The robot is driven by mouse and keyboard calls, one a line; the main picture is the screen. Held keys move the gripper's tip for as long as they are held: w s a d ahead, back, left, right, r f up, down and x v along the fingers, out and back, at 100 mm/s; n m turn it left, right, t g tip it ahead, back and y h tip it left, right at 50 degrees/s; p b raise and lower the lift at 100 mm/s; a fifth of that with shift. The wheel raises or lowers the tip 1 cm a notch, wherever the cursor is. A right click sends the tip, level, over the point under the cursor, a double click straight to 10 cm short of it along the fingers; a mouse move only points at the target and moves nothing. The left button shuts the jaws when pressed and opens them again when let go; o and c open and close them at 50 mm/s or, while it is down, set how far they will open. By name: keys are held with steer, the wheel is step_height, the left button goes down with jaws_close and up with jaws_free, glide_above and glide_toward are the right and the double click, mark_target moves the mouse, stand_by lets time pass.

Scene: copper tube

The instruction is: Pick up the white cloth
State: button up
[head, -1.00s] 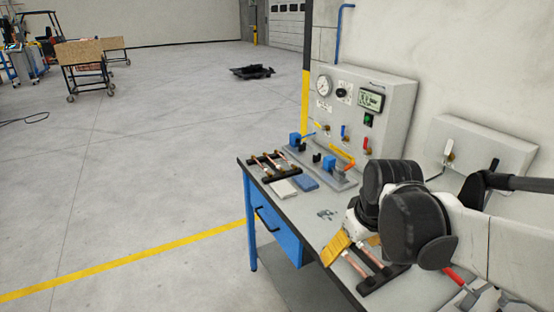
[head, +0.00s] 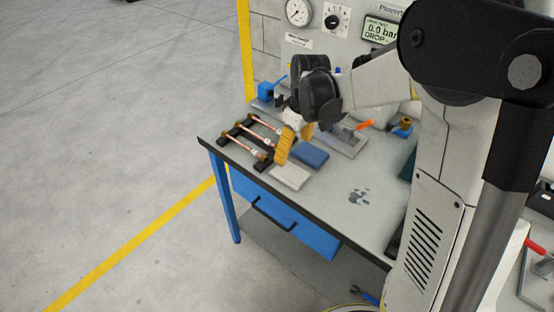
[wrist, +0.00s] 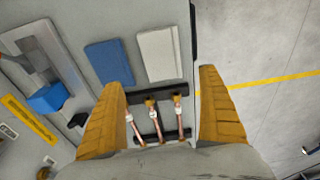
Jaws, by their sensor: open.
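The white cloth (head: 289,176) lies flat and folded on the grey workbench, near its front edge. It also shows in the wrist view (wrist: 158,54), ahead of my fingers and slightly left of the middle between them. My gripper (head: 295,146) has yellow fingers and hangs above the bench, just behind the white cloth in the head view. In the wrist view my gripper (wrist: 170,105) is open with nothing between its fingertips; the copper tubes show below the gap. The gripper is apart from the cloth.
A blue cloth (head: 310,156) lies right beside the white one. A black rack with copper tubes (head: 250,139) stands to the left. A test panel (head: 335,22) and a fixture with an orange handle (head: 347,138) are behind. Bare bench (head: 345,180) lies to the right.

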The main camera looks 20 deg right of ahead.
steer(key=b, duration=0.2)
glide_above(291, 172)
step_height(291, 172, down, 5)
steer(key=shift+d, duration=0.15)
steer(key=f+b, duration=0.1)
steer(key=f, duration=0.1)
steer(key=f+b, duration=0.1)
steer(key=f, duration=0.2)
steer(key=shift+a+f, duration=0.2)
steer(key=shift+f, duration=0.15)
steer(key=shift+r, duration=0.1)
steer(key=c, duration=1.2)
